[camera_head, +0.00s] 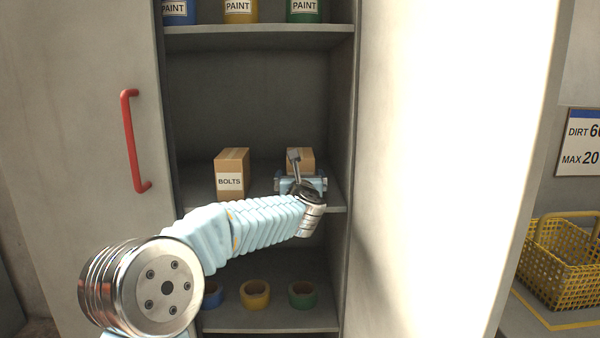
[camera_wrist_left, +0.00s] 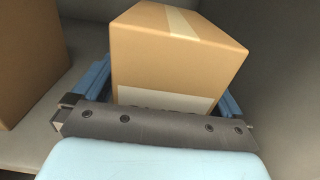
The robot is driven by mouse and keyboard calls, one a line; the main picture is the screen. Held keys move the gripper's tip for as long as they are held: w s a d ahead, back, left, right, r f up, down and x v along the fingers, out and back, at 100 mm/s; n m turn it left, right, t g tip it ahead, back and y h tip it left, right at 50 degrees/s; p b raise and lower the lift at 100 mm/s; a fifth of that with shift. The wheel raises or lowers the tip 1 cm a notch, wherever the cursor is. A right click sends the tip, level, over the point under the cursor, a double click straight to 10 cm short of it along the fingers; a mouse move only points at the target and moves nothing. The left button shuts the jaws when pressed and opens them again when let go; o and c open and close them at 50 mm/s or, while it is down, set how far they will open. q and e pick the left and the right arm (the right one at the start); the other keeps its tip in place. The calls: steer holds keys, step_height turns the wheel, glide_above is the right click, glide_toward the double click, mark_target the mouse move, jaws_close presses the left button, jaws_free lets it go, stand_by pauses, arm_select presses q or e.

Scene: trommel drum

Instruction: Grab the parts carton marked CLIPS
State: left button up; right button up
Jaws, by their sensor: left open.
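A brown carton (camera_head: 305,157) stands on the middle shelf at the right, behind my left gripper (camera_head: 301,182). In the left wrist view this carton (camera_wrist_left: 180,65) sits between the two blue fingers, one along each side. The fingers are open, and I cannot tell whether either touches it. A white label (camera_wrist_left: 165,97) shows on its near face, with its lower part hidden by the gripper's body, so I cannot read its word. Another carton (camera_head: 229,180), marked BOLTS, stands to the left on the same shelf. My right gripper is not in view.
The cabinet's shelf (camera_head: 258,191) lies between an open door with a red handle (camera_head: 133,142) and a pale panel on the right. Paint cans (camera_head: 240,8) stand above, tape rolls (camera_head: 255,294) below. A yellow basket (camera_head: 560,262) stands at far right.

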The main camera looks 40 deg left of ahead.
arm_select(q)
steer(key=c, duration=1.1)
steer(key=shift+c, duration=0.9)
steer(key=shift+r, duration=0.15)
